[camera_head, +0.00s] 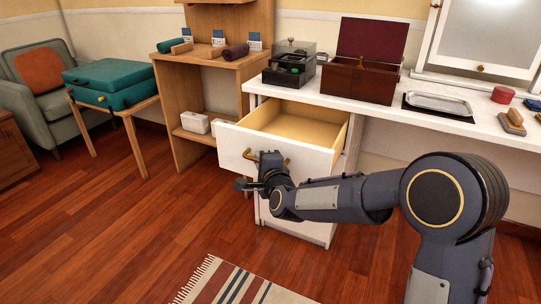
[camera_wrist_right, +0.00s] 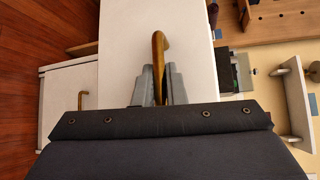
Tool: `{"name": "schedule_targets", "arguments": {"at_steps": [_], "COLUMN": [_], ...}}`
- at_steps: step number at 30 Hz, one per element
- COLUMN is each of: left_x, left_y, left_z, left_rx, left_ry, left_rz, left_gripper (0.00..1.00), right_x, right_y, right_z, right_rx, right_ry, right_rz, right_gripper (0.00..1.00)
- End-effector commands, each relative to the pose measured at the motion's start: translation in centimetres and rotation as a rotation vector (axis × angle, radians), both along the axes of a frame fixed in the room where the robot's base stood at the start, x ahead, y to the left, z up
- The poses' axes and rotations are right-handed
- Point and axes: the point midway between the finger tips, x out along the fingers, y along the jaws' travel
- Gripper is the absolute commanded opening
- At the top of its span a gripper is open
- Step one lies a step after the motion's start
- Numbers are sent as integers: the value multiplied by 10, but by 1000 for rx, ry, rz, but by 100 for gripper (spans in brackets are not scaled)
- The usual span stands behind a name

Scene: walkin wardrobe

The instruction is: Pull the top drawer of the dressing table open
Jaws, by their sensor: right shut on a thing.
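The white dressing table (camera_head: 385,106) stands at the back right. Its top drawer (camera_head: 234,148) is pulled well out, and its bare wooden inside shows. The drawer's brass handle (camera_wrist_right: 159,48) runs between the fingers of my right gripper (camera_wrist_right: 157,84) in the wrist view. My right gripper is shut on this handle. In the head view the right gripper (camera_head: 268,172) is at the drawer front, and my wrist hides part of the handle. My left gripper is in neither view.
A lower drawer (camera_wrist_right: 62,105) with its own brass handle is shut. On the tabletop are a dark red open box (camera_head: 358,78), a glass-topped case (camera_head: 290,65) and a silver tray (camera_head: 438,103). A striped rug (camera_head: 235,287) lies in front. Wooden floor is clear at left.

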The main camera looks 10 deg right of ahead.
Motion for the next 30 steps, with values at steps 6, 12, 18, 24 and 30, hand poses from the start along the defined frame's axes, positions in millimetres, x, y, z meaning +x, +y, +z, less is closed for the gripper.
{"name": "schedule_targets", "arguments": {"at_steps": [6,12,18,24,30], "left_x": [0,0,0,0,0], "left_y": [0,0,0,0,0], "left_z": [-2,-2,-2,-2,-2], "left_rx": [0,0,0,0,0], "left_ry": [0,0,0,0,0], "left_rz": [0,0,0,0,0], "left_gripper": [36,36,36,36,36], "right_x": [-13,-15,-15,-15,-15], "right_y": [9,10,10,10,10], "right_z": [-1,-1,-1,-1,0], "right_rx": [0,-1,1,1,1], "right_ry": [2,1,1,1,0], "right_rz": [0,-2,-1,-1,-1], "right_gripper": [0,0,0,32,32]}}
